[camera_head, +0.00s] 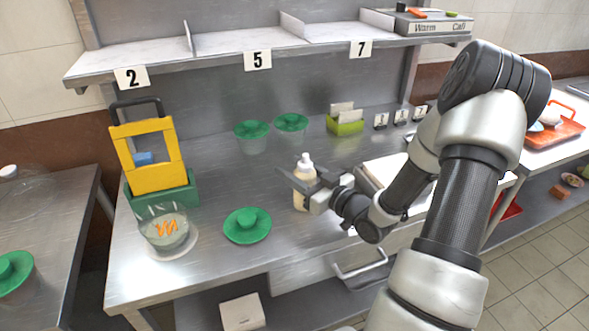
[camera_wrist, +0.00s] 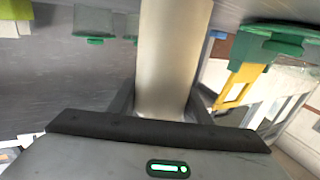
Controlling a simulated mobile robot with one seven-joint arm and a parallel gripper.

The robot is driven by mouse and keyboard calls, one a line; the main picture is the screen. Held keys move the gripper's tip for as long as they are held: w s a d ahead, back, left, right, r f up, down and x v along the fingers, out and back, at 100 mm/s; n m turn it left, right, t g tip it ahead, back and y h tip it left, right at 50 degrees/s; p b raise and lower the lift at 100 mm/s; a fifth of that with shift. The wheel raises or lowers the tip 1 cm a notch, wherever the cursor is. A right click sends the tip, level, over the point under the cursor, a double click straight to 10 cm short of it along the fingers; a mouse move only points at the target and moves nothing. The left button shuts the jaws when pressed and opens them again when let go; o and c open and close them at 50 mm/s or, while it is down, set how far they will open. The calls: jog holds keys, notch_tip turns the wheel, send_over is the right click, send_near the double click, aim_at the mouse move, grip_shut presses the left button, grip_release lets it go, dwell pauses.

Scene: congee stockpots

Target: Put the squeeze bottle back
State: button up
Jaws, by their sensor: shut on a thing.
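A pale cream squeeze bottle (camera_head: 304,171) with a white nozzle stands upright over the steel counter in the head view. My gripper (camera_head: 305,185) is shut around the bottle, reaching it from the right. In the wrist view the bottle (camera_wrist: 172,60) fills the middle, between the two dark fingers. Part of the bottle is hidden by the gripper in the head view. I cannot tell whether its base touches the counter.
A green lid (camera_head: 247,226) and a glass bowl (camera_head: 163,228) on a saucer lie front left. A yellow and green caddy (camera_head: 150,160) stands behind them. Two green-lidded containers (camera_head: 252,134) (camera_head: 291,125) and a green card box (camera_head: 345,123) stand at the back. A numbered shelf (camera_head: 230,58) hangs above.

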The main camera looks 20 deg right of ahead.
jog(key=o, duration=0.8)
jog(key=shift+f, duration=0.1)
jog(key=p, duration=0.1)
send_near(313, 181)
jog(key=x, duration=0.4)
jog(key=shift+w+a, duration=0.1)
jog(key=shift+w, duration=0.25)
